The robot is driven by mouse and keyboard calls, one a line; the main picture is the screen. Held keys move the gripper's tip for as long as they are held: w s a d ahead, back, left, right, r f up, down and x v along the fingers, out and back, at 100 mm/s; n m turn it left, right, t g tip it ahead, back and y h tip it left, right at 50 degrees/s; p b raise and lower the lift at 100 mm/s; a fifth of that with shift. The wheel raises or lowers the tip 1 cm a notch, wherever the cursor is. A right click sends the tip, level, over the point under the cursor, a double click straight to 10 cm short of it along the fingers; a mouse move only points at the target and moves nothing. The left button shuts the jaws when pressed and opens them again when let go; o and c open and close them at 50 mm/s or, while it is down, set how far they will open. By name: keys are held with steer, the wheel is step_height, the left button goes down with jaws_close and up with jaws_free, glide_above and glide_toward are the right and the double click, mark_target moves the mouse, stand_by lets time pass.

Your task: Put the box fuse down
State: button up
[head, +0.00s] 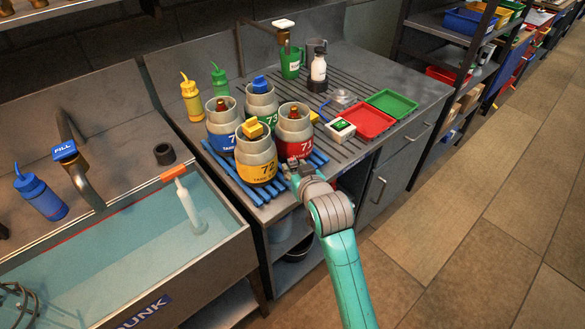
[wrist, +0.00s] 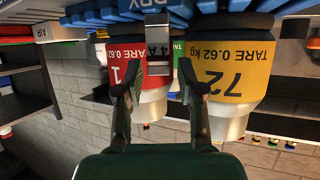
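My gripper (head: 292,168) is at the front edge of the blue slatted rack, low between the red-banded pot 71 (head: 299,149) and the yellow-banded pot 72 (head: 264,173). The wrist view is upside down. There, a small grey block marked "4 A" (wrist: 158,52), apparently the box fuse, lies just beyond and between the fingertips (wrist: 160,80). Gaps show on both sides of it, so the fingers look open and apart from it. It sits close to the blue rack (wrist: 85,18), between the two pots; contact below it is unclear. In the head view I cannot make it out.
Pots 7_ blue (head: 222,142) and 73 green (head: 271,119) stand behind. A red tray (head: 368,123), a green tray (head: 400,101) and a small white device with a green face (head: 341,129) lie right. A water-filled sink (head: 130,255) is left.

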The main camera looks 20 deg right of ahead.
mark_target(294, 165)
steer(key=shift+x, duration=1.8)
steer(key=shift+d, duration=0.1)
jaws_close()
steer(key=shift+r, duration=0.15)
step_height(294, 165, up, 18)
